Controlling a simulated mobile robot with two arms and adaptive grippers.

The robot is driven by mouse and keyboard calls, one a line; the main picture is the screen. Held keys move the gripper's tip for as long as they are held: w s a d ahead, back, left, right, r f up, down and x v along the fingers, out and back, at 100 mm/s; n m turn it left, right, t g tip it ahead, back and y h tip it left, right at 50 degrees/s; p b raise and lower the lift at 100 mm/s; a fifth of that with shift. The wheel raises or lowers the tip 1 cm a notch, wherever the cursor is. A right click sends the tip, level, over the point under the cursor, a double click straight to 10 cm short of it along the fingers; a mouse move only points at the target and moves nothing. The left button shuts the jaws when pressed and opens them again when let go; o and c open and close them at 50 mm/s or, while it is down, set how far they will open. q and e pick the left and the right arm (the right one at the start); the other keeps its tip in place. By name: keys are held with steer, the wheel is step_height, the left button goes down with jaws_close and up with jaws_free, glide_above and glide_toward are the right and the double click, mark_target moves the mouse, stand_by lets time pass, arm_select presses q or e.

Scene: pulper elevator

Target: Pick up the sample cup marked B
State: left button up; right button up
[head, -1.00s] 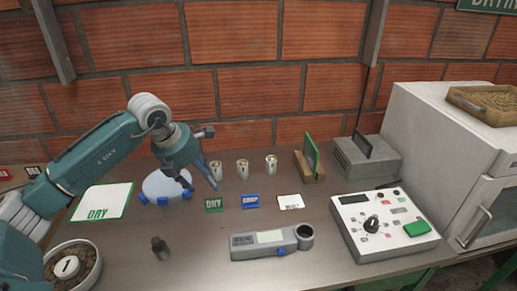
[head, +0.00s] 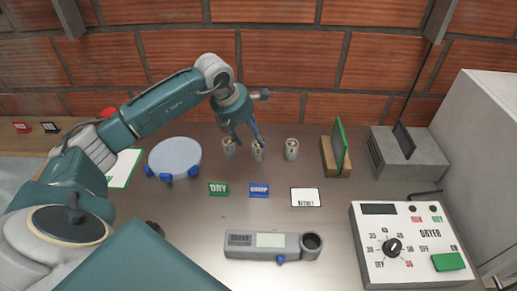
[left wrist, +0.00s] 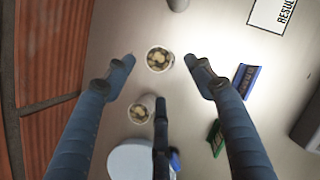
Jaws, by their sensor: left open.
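Three small sample cups stand in a row near the back wall: a left cup (head: 228,149), a middle cup (head: 258,152) and a right cup (head: 291,149). Their marks are too small to read, so I cannot tell which is B. My left gripper (head: 248,142) is open and empty, reaching down over the left and middle cups. In the left wrist view, the middle cup (left wrist: 158,59) shows between the two spread fingertips (left wrist: 158,66). The left cup (left wrist: 141,108) lies beside a dark third finger. My right gripper is not in view.
Green DRY (head: 218,189) and blue (head: 259,190) signs and a white card (head: 305,197) stand in front of the cups. A round scale (head: 175,157) is left, a grey meter (head: 272,245) in front, a wooden holder (head: 336,167) and dryer panel (head: 412,242) right.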

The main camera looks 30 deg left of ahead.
mark_target(257, 144)
arm_select(q)
steer(key=p+x, duration=0.1)
steer(key=x, duration=0.1)
steer(key=p+x, duration=0.1)
steer(key=x, duration=0.1)
steer(key=shift+w+d+f, duration=0.15)
steer(key=shift+w+d, duration=0.05)
steer(key=shift+w, duration=0.2)
steer(key=shift+w+f, duration=0.1)
steer(key=shift+f, duration=0.25)
steer(key=shift+c, duration=0.5)
steer(key=c, duration=1.1)
